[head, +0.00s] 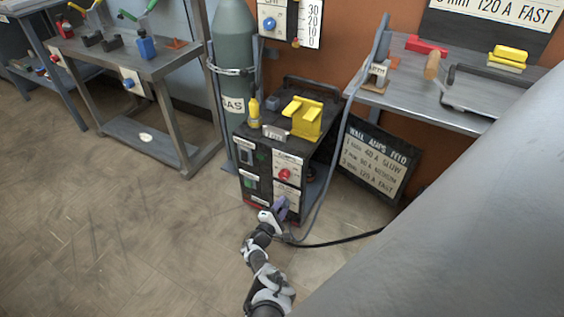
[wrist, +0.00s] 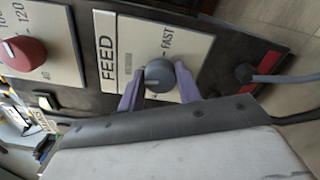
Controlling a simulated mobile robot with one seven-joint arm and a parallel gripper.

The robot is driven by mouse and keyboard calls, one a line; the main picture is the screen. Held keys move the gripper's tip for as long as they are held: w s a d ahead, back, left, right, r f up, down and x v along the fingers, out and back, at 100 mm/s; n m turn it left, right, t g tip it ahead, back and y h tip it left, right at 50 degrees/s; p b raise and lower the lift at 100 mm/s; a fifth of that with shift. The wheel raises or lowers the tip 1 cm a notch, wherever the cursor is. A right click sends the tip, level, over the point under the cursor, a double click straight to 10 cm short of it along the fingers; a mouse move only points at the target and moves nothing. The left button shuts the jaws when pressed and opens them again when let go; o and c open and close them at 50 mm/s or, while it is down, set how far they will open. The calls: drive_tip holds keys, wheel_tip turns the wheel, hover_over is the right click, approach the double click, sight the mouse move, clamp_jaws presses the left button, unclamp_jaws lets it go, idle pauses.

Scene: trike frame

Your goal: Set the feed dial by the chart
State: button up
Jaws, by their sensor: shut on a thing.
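My gripper (wrist: 160,90) has its purple fingers closed around the grey feed dial (wrist: 159,72) on the welder's FEED plate (wrist: 185,45). A pale mark shows on the dial's face; I cannot tell exactly where it points. FAST is readable on the plate, and the side towards my gripper is hidden. The chart (head: 376,162), a dark-framed board listing wall, amps and feed, leans right of the welder. A sign above the bench (head: 505,14) reads "mm 120 A FAST", its start hard to read.
A red amps dial (wrist: 22,52) sits on the neighbouring plate. A grey hose (head: 327,175) and a black cable (head: 345,238) run beside my gripper. A gas cylinder (head: 233,60) stands behind the welder, a workbench (head: 430,92) at right. The floor at left is clear.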

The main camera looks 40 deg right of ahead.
drive_tip(key=shift+f, duration=0.1)
idle(0.5)
drive_tip(key=o, duration=1)
drive_tip(key=shift+a, duration=0.2)
